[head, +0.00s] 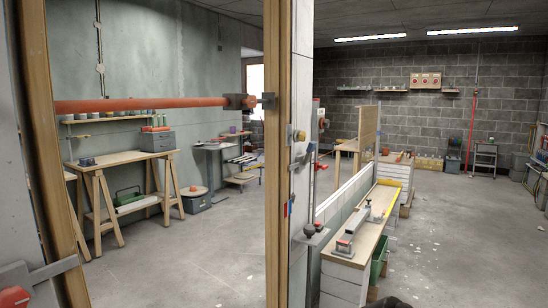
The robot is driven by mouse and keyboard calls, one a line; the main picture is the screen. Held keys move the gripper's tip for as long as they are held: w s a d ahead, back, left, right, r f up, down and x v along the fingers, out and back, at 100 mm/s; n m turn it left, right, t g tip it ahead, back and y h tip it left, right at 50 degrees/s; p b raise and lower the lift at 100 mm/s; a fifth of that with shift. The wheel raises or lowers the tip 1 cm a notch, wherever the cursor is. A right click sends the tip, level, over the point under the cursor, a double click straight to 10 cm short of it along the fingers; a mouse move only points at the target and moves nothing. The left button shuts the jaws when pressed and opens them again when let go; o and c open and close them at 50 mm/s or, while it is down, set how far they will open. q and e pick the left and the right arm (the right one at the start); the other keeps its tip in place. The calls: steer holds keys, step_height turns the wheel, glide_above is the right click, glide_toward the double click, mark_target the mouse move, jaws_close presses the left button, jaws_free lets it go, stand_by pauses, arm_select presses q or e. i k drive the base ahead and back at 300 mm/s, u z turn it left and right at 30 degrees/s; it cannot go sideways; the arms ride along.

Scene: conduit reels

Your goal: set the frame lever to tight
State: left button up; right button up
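I cannot single out the frame lever for sure, and no tight mark can be read. An orange-red bar (150,104) spans between two upright wooden posts, the left post (45,140) and the right post (278,200). At its right end is a dark clamp-like fitting (240,101) with a reddish knob, close to the right post. A red part with a grey metal strip (52,271) sits at the lower left, across the left post; its full shape is cut off. Neither of my grippers can be made out.
A workbench (118,158) stands beyond the posts at left. Right of the posts, a long low counter (350,250) holds a grey tool and a yellow strip. A dark rounded shape at the bottom edge is unclear. Concrete floor is open at right and between the posts.

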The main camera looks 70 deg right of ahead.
mark_target(311, 146)
steer(key=z, duration=2.55)
steer(key=k, duration=0.65)
steer(key=z, duration=0.3)
steer(key=i, duration=0.5)
steer(key=z, duration=0.95)
steer(key=i, duration=2.5)
steer(key=u, duration=1)
steer(key=i, duration=1.3)
steer(key=u, duration=1.45)
steer(key=i, duration=0.15)
steer(key=z, duration=0.15)
